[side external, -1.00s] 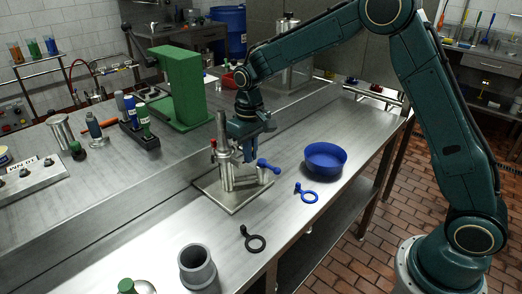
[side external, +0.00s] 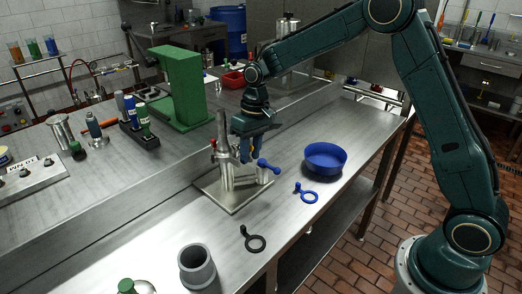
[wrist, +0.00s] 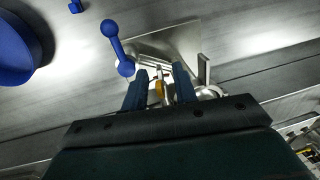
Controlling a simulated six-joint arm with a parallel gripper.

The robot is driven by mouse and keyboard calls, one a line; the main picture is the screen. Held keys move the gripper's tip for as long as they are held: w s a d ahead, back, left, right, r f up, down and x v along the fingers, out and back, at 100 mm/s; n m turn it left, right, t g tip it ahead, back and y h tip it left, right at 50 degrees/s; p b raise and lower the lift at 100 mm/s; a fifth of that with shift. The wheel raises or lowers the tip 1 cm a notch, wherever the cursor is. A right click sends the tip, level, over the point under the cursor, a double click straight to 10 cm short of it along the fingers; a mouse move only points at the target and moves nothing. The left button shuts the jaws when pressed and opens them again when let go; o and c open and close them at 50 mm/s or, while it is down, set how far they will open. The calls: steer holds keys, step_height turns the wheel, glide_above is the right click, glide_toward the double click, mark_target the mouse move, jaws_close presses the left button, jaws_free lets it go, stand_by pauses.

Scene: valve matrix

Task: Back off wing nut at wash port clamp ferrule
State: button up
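The wash port assembly (side external: 225,165) is a set of upright steel tubes on a square steel plate (side external: 234,203). My gripper (side external: 246,157) points down at its right side, close to the tubes. In the wrist view, my gripper's two fingers (wrist: 161,78) are apart, with a small brass-coloured piece (wrist: 159,90) between them, which looks like the wing nut. I cannot see either finger clearly touching it. The clamp ferrule itself is not clear in either view. A blue ball-ended handle (side external: 267,165) sits just right of the gripper and shows in the wrist view (wrist: 117,46).
A blue bowl (side external: 325,165), a blue ring-shaped part (side external: 305,193) and a black ring-shaped part (side external: 255,241) lie right and front of the plate. A grey cylinder (side external: 197,270) stands at the front. A green stand (side external: 177,95) rises behind. Bench around the ring parts is clear.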

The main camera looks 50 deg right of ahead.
stand_by(0.3)
step_height(320, 180, up, 14)
steer(key=d, duration=0.2)
steer(key=shift+f, duration=0.15)
stand_by(0.4)
steer(key=shift+s, duration=0.1)
steer(key=s+a+r+t, duration=0.1)
steer(key=s+r, duration=0.2)
steer(key=s, duration=0.4)
steer(key=s+r+t, duration=0.2)
steer(key=s+r, duration=0.2)
steer(key=s, duration=0.4)
steer(key=s+d+f+t+h, duration=0.1)
steer(key=s+f, duration=0.1)
steer(key=s, duration=0.6)
steer(key=s+d+f+t, duration=0.1)
steer(key=s+f, duration=0.2)
steer(key=s, duration=0.4)
steer(key=shift+s+d+f+t+h, duration=0.15)
steer(key=shift+s+d+t+h, duration=0.15)
steer(key=shift+s+h, duration=0.1)
